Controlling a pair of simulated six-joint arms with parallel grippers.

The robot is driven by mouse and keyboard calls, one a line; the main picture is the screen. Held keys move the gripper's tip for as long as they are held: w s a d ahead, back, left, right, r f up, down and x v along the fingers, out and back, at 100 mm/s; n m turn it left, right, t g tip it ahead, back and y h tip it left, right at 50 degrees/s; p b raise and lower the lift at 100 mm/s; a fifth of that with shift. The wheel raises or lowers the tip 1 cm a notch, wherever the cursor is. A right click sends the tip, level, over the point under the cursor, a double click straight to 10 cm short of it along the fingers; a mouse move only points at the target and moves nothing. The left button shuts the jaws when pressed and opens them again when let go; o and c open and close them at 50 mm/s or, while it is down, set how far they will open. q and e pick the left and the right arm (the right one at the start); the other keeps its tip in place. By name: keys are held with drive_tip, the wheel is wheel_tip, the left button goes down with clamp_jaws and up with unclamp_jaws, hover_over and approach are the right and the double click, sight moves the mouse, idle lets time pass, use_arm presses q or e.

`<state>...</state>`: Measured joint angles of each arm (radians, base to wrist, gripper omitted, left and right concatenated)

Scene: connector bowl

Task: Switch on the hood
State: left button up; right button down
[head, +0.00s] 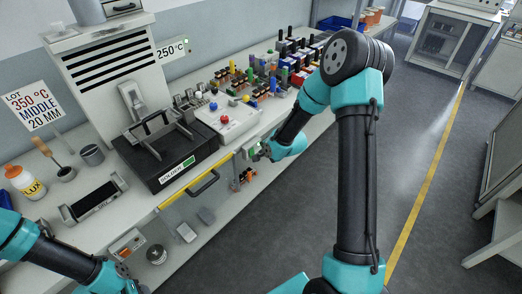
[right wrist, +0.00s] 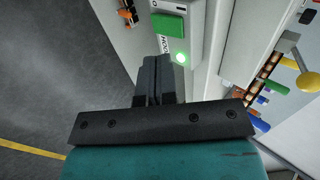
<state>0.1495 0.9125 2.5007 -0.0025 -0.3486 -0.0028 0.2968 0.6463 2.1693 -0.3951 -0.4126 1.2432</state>
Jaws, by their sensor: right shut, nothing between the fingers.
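The hood switch shows in the right wrist view as a green rocker (right wrist: 168,26) on a pale box, beside a label reading HOOD. In the head view my right gripper (head: 260,152) is at the bench's front edge, right of the yellow strip, and hides most of the switch. My left gripper (head: 128,284) is at the bottom left, partly cut off, its jaws unclear.
A black soldering unit (head: 168,152) and a white box with a red button (head: 226,120) stand on the bench. Several coloured connectors (head: 262,72) stand behind. A flux bottle (head: 24,180) is at the left. The floor (head: 430,130) to the right is clear.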

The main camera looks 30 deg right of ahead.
drive_tip(key=s+d+r, duration=0.1)
drive_tip(key=s+r, duration=0.2)
drive_tip(key=r, duration=0.5)
drive_tip(key=shift+s, duration=0.4)
drive_tip(key=s+a+f+n+g, duration=0.3)
drive_tip(key=s+a+f+n, duration=0.3)
drive_tip(key=s+a+f, duration=0.2)
drive_tip(key=s+a+f+n+g+y, duration=0.1)
drive_tip(key=s+a+f+n+g, duration=0.3)
drive_tip(key=s+f, duration=0.8)
drive_tip(key=a+f+n, duration=0.1)
drive_tip(key=a+n, duration=0.1)
drive_tip(key=a, duration=0.2)
drive_tip(key=shift+f+n+g, duration=0.25)
drive_tip(key=shift+n+g, duration=0.05)
